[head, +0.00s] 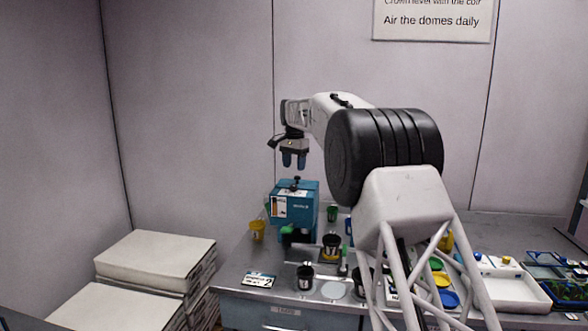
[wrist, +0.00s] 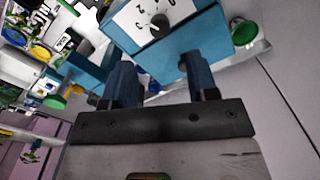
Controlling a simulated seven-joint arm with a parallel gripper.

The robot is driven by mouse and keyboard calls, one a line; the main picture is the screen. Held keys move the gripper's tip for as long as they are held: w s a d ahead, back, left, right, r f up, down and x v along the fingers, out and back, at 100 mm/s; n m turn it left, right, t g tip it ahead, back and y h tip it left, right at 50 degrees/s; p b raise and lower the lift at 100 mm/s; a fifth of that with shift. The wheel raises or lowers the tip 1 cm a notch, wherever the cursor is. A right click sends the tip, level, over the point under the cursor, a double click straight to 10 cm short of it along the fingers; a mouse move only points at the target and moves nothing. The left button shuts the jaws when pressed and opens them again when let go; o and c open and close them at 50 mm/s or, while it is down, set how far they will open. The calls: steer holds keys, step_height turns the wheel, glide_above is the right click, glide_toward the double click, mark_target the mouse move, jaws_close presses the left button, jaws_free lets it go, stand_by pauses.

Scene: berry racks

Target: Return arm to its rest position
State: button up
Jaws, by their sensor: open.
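My gripper (head: 293,160) hangs fingers-down above the blue box-shaped device (head: 309,200) on the bench, apart from it. In the wrist view, my gripper's two blue fingers (wrist: 160,85) stand apart with nothing between them. The blue device also shows in the wrist view (wrist: 205,35), with a white dial face and a black knob just beyond the fingertips. My arm reaches out from the right over the bench.
The steel bench (head: 235,273) holds a yellow cup (head: 257,230), a green cup (head: 332,213), black pots (head: 305,278) and a number card (head: 259,280). A white tray (head: 510,290) is at the right. Stacked white slabs (head: 155,260) stand left of the bench. The air left of my gripper is clear.

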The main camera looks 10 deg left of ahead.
stand_by(0.3)
steer(key=s+d+r+n, duration=0.1)
steer(key=s+d+r, duration=0.2)
steer(key=s+d, duration=0.35)
steer(key=s+d+r, duration=0.3)
steer(key=s+d, duration=0.3)
steer(key=d, duration=0.1)
steer(key=s+d+n+t, duration=0.1)
steer(key=s+d, duration=1.3)
steer(key=s, duration=0.4)
steer(key=s+d+f+n, duration=0.1)
steer(key=s+d+f, duration=0.3)
steer(key=s, duration=0.9)
steer(key=s+d+f+n+t, duration=0.1)
steer(key=s+d+f, duration=0.3)
steer(key=s, duration=0.9)
steer(key=s+d+f, duration=0.4)
steer(key=s+f, duration=0.5)
steer(key=s, duration=0.4)
steer(key=shift+d+n+t, duration=0.3)
steer(key=shift+n, duration=0.1)
